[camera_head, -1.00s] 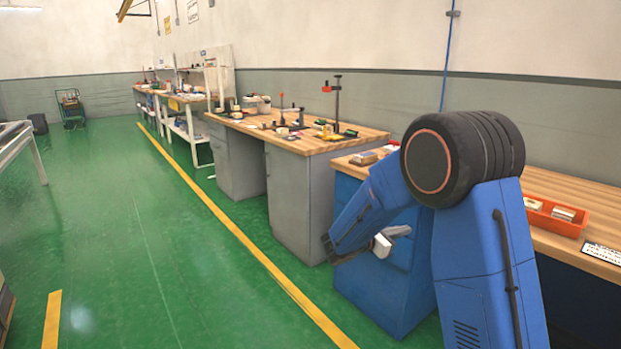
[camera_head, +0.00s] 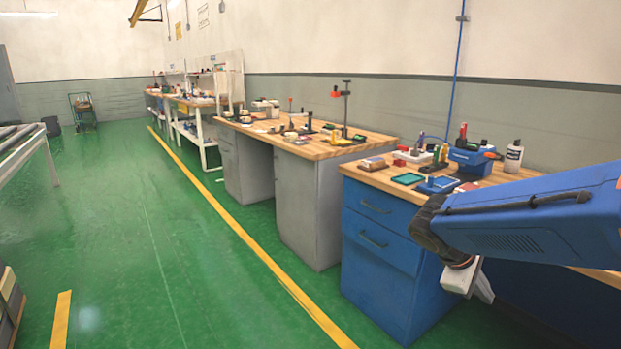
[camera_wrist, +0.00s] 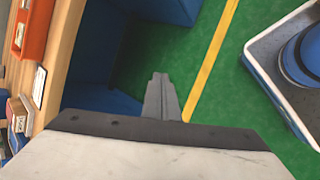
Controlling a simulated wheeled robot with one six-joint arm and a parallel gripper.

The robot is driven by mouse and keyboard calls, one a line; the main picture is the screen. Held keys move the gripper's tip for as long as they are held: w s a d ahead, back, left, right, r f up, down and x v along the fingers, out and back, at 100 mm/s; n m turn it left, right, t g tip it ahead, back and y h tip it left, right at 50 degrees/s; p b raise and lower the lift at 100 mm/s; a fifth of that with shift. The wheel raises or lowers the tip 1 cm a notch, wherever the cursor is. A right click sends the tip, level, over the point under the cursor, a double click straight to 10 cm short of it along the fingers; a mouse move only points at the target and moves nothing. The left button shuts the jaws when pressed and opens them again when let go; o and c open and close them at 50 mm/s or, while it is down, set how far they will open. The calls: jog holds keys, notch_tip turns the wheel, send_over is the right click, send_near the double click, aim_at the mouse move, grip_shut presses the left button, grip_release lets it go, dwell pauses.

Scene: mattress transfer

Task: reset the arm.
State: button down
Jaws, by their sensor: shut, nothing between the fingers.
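My gripper (camera_head: 484,291) shows at the lower right of the head view, beside the front of the blue workbench (camera_head: 372,262). It hangs below the level of the wooden top, at the end of my blue arm. In the wrist view my gripper (camera_wrist: 160,78) points over the green floor, its grey fingers together with nothing between them. Part of the gripper is hidden or too small to make out in the head view.
A blue tool carrier (camera_head: 471,160), a white bottle (camera_head: 514,157) and small items stand on the blue bench. A grey bench (camera_head: 309,205) stands beyond it. An orange bin (camera_wrist: 37,30) shows in the wrist view. The green floor (camera_head: 150,250) left of the yellow line is clear.

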jog(key=s+a+m+t+y, duration=0.1)
jog(key=s+a+m+y, duration=0.2)
jog(key=s, duration=0.5)
jog(key=s+a+m+t+y, duration=0.2)
jog(key=s+a+m+y, duration=0.2)
jog(key=s+a, duration=0.3)
jog(key=shift+s+f+m+y, duration=0.25)
jog(key=shift+s+m, duration=0.25)
jog(key=shift+m, duration=0.3)
jog(key=shift+a, duration=0.1)
